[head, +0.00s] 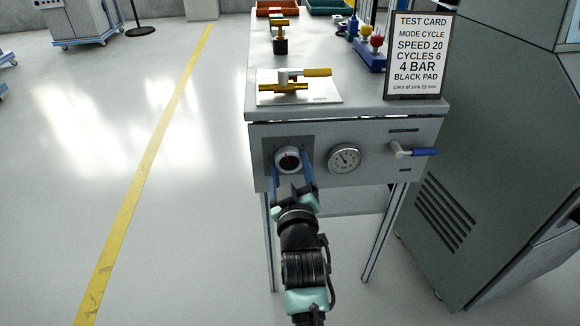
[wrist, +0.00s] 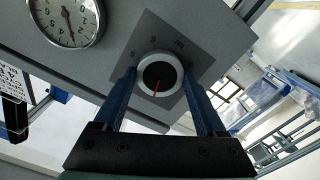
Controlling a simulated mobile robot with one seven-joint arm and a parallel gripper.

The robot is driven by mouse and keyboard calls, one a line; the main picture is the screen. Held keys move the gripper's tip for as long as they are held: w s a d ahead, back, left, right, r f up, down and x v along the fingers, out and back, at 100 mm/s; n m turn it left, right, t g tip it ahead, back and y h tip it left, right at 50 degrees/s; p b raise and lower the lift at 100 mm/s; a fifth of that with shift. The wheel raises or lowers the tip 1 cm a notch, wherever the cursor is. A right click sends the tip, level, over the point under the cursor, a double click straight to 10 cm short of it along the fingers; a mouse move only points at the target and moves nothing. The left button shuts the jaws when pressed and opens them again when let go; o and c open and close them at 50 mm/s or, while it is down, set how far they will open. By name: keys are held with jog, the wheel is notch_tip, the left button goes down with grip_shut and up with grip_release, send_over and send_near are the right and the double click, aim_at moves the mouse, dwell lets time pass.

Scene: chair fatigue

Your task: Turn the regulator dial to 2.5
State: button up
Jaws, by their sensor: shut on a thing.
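The regulator dial (head: 289,159) is a round knob with a white rim and dark face, on a grey plate at the left of the bench front. In the wrist view the dial (wrist: 161,74) shows a red pointer line running from its centre to the picture's bottom, slightly left.
A blue-handled lever valve (head: 412,151) sticks out at the panel's right. A test card (head: 418,55) reading "4 BAR" stands above it. A brass valve on a white plate (head: 325,91) lies on the bench top.

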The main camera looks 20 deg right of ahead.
jog(key=shift+n, duration=0.6)
jog(key=o, duration=1.3)
jog(key=p+v, duration=0.1)
jog(key=v, duration=1.2)
jog(key=shift+p, duration=0.35)
